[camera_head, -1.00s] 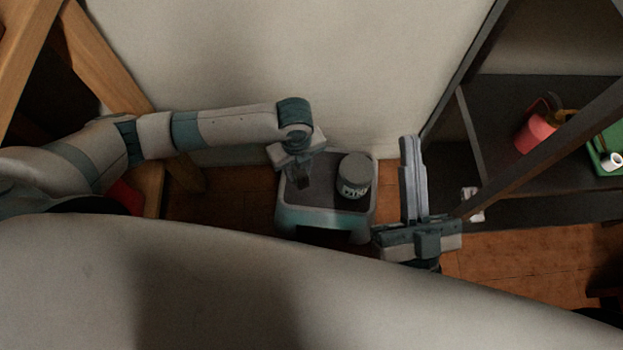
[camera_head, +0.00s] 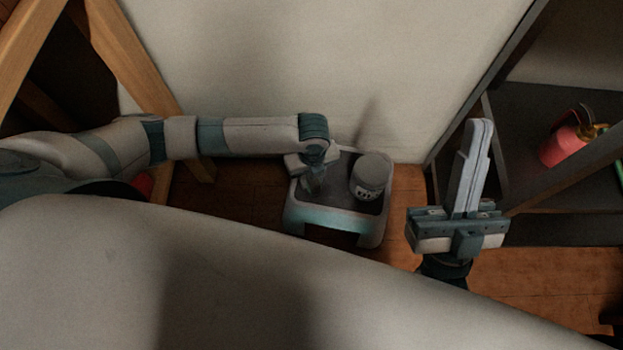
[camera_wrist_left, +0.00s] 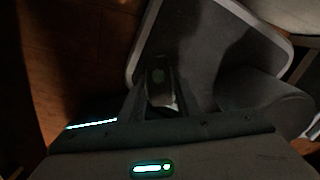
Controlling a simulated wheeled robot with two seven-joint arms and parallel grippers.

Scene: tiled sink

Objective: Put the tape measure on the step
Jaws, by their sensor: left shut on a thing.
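The step (camera_head: 322,220) is a low grey stool with a dark top and a pale teal front, standing on the floor by the wall. My left gripper (camera_head: 314,186) points down over the left part of its top. In the left wrist view, my left gripper (camera_wrist_left: 158,88) is shut on a small dark object, apparently the tape measure (camera_wrist_left: 160,76). In the head view the gripper mostly hides it. I cannot tell whether it touches the step top. My right gripper (camera_head: 474,145) is empty, its fingers together, to the right of the step.
A grey can (camera_head: 370,176) stands on the right part of the step top, close to my left gripper. A wooden frame (camera_head: 135,60) is at the left. A dark shelf with a red fire extinguisher (camera_head: 562,148) is at the right. The wall is right behind the step.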

